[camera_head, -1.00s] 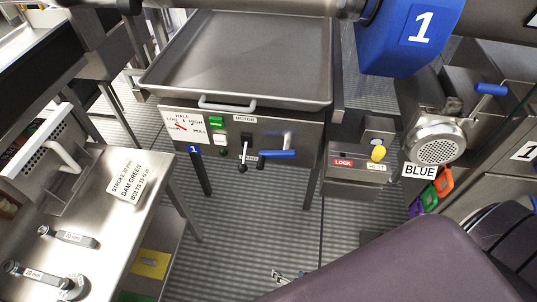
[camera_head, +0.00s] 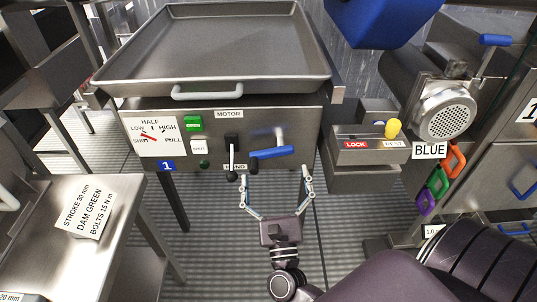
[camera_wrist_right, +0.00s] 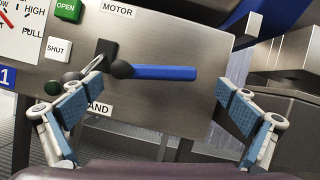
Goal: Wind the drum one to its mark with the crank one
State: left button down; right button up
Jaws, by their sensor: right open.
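The crank one, a blue handle (camera_head: 271,152) on a metal arm, sticks out from the front panel (camera_head: 215,115) beside the number 1 plate (camera_head: 167,165). It also shows in the right wrist view (camera_wrist_right: 165,73). My right gripper (camera_head: 277,176) is open and empty, just below and in front of the crank. In the right wrist view its fingers (camera_wrist_right: 160,92) are spread to the two sides, with the handle beyond them, apart from it. A large blue body (camera_head: 375,22), perhaps drum one, is cut off at the top; its mark is not visible. My left gripper is not in view.
A black lever (camera_head: 232,158) stands close left of the crank. A metal tray (camera_head: 215,75) with a front handle sits above the panel. A steel bench (camera_head: 110,250) is at lower left.

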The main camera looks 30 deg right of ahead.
aim_at(272, 155)
jog(key=x, duration=0.6)
jog(key=shift+w+p, duration=0.2)
jog(key=shift+p, duration=0.2)
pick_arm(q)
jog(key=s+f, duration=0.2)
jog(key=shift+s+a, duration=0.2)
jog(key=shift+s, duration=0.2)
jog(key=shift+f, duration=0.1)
pick_arm(e)
jog(key=c, duration=1.6)
